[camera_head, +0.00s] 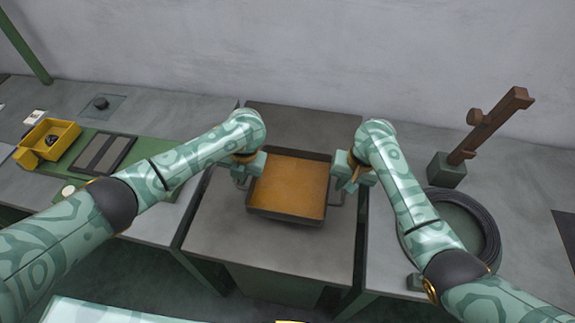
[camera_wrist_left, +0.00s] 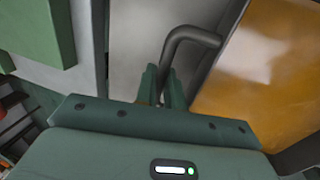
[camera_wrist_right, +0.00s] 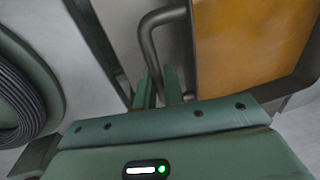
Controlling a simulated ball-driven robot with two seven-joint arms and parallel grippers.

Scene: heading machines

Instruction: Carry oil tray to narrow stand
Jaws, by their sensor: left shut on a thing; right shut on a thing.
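The oil tray (camera_head: 272,213) is a dark, shallow rectangular pan with orange-brown oil in it. In the head view it is over the narrow stand (camera_head: 215,225), a grey-topped table between two wider benches; I cannot tell whether it rests on the top or hangs just above. My left gripper (camera_head: 247,170) is shut on the tray's left handle, a bent dark bar that shows in the left wrist view (camera_wrist_left: 188,33). My right gripper (camera_head: 349,172) is shut on the right handle, seen in the right wrist view (camera_wrist_right: 146,38). The tray looks about level.
The left bench holds a yellow bin (camera_head: 62,131) and a green mat (camera_head: 150,152). The right bench holds a brown post on a green block (camera_head: 445,170) and a black wire coil (camera_head: 488,228). Narrow gaps separate the stand from both benches. A grey wall closes the back.

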